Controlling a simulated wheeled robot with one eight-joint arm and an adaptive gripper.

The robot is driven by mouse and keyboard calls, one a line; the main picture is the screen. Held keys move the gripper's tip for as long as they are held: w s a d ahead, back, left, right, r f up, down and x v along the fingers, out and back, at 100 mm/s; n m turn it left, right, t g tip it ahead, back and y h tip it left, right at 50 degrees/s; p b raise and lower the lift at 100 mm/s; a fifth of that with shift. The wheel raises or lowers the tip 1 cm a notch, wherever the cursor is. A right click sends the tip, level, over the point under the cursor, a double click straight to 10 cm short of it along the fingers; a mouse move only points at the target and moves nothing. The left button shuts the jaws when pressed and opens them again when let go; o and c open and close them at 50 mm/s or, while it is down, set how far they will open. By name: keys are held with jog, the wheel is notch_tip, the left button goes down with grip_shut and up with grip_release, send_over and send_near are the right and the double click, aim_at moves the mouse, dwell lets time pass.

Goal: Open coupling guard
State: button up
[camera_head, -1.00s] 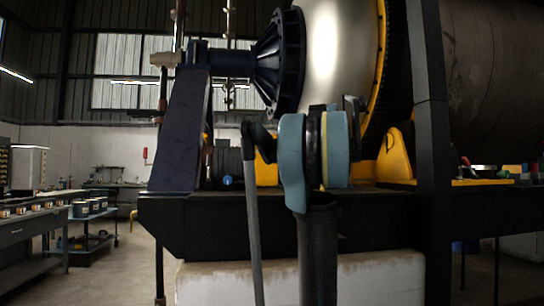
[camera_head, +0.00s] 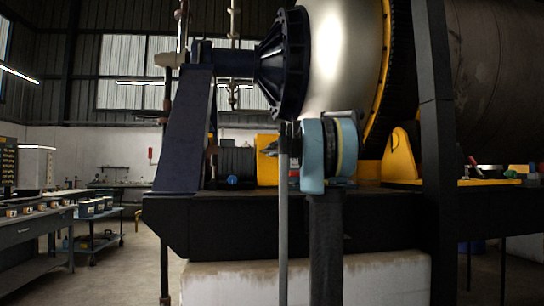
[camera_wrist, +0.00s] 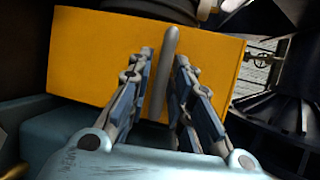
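The coupling guard appears to be the yellow box (camera_wrist: 90,60) that fills the upper middle of the wrist view, with a grey bar-like handle (camera_wrist: 168,52) standing out from its face. My gripper (camera_wrist: 164,60) is in front of the box with one finger on each side of the handle. The fingers are apart, with gaps visible between them and the handle, so the gripper is open. In the head view, the yellow box (camera_head: 266,172) sits on the dark machine base and is partly hidden by my arm. My gripper is mostly hidden there.
A dark blue support (camera_head: 185,130) stands left of the box. A dark motor-like block (camera_head: 236,160) is beside it. A large steel drum with a yellow ring (camera_head: 385,70) is above right. A black post (camera_head: 433,140) rises on the right. Benches stand at left.

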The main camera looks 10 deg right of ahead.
jog(key=shift+w+a+f, duration=0.1)
jog(key=shift+w+a, duration=0.05)
jog(key=shift+w, duration=0.2)
grip_shut()
